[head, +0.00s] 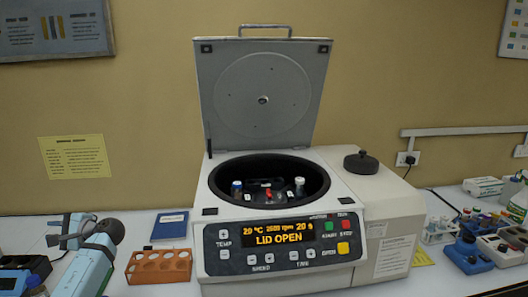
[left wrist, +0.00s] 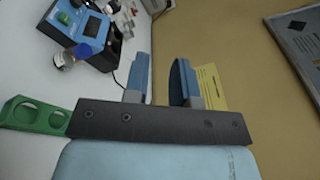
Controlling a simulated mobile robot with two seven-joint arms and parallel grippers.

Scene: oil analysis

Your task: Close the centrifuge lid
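The centrifuge (head: 275,225) stands on the bench in the middle of the head view. Its grey lid (head: 262,97) is raised upright behind the bowl, with a handle (head: 265,28) on its top edge. Coloured tubes show in the open bowl, and the display (head: 278,234) reads "LID OPEN". My left gripper (head: 90,232) is at the lower left, clear of the centrifuge and lid. In the left wrist view its two blue fingers (left wrist: 162,82) stand apart with nothing between them. The centrifuge is not in that view. My right gripper is not in view.
An orange tube rack (head: 158,267) and a blue booklet (head: 168,225) lie between my left gripper and the centrifuge. A blue device (left wrist: 80,25) and a small bottle (left wrist: 68,58) show in the left wrist view. Several racks and bottles stand at the right.

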